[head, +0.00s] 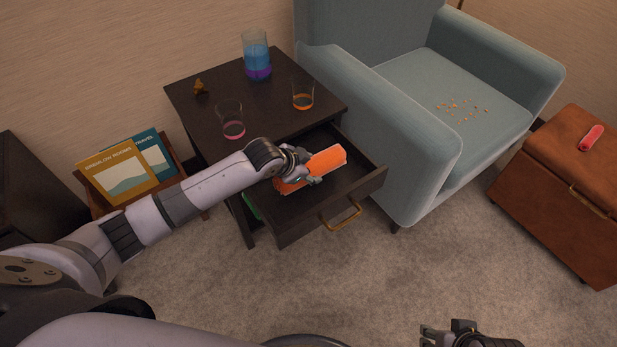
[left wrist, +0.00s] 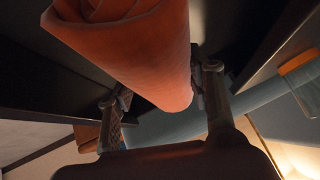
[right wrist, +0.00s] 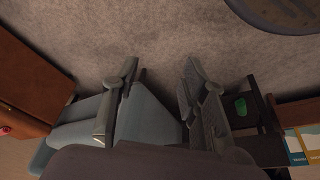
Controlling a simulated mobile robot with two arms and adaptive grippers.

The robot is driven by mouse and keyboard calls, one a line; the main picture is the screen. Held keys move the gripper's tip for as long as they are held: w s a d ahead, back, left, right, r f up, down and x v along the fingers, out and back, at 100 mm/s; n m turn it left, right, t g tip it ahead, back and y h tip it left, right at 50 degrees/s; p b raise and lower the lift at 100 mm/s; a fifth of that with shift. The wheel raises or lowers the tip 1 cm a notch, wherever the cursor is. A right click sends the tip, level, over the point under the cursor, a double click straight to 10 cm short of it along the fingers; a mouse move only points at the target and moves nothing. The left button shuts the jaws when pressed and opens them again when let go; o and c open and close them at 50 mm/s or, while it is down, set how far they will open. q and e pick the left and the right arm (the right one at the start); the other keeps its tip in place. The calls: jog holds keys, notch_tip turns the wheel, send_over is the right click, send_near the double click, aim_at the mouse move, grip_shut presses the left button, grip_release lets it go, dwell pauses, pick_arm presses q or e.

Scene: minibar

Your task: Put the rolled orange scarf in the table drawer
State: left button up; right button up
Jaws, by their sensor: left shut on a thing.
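The rolled orange scarf (head: 325,163) is in my left gripper (head: 304,170), over the open table drawer (head: 283,226) of the dark side table. In the left wrist view the scarf (left wrist: 150,50) lies between the two fingers of the left gripper (left wrist: 160,100), with dark drawer walls around it. I cannot tell whether the scarf touches the drawer floor. The drawer is pulled out and has a brass handle (head: 342,216). My right gripper (head: 432,334) is at the bottom of the head view. In the right wrist view the right gripper (right wrist: 160,85) is open and empty, above the carpet.
On the table top (head: 222,88) stand a blue-and-purple glass (head: 256,56), an orange-bottomed glass (head: 303,95), a pink-bottomed glass (head: 232,120) and a small orange-brown item (head: 200,88). A blue armchair (head: 400,150) stands close right of the drawer. A brown ottoman (head: 560,190) is far right.

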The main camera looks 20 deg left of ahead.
pick_arm(q)
jog(key=shift+f+b, duration=0.4)
jog(key=shift+f, duration=1.2)
pick_arm(e)
jog(key=shift+v, duration=1.05)
pick_arm(q)
jog(key=shift+f, duration=0.1)
pick_arm(e)
jog(key=shift+s+d+f, duration=0.1)
pick_arm(q)
jog(key=o, duration=1.2)
jog(key=shift+f, duration=0.1)
jog(key=shift+o, duration=0.2)
jog(key=shift+r, duration=0.3)
jog(key=p+v, duration=0.3)
jog(key=v, duration=0.7)
jog(key=shift+s+a+r+p, duration=0.1)
jog(key=shift+s+a+p, duration=0.05)
jog(key=shift+p, duration=0.15)
jog(key=shift+s+a+r, duration=0.15)
jog(key=shift+s+r, duration=0.3)
jog(key=shift+r, duration=0.1)
pick_arm(e)
jog(key=s+x, duration=0.2)
jog(key=x, duration=0.9)
jog(key=shift+f+g, duration=0.3)
jog(key=shift+f, duration=0.35)
jog(key=shift+w, duration=0.15)
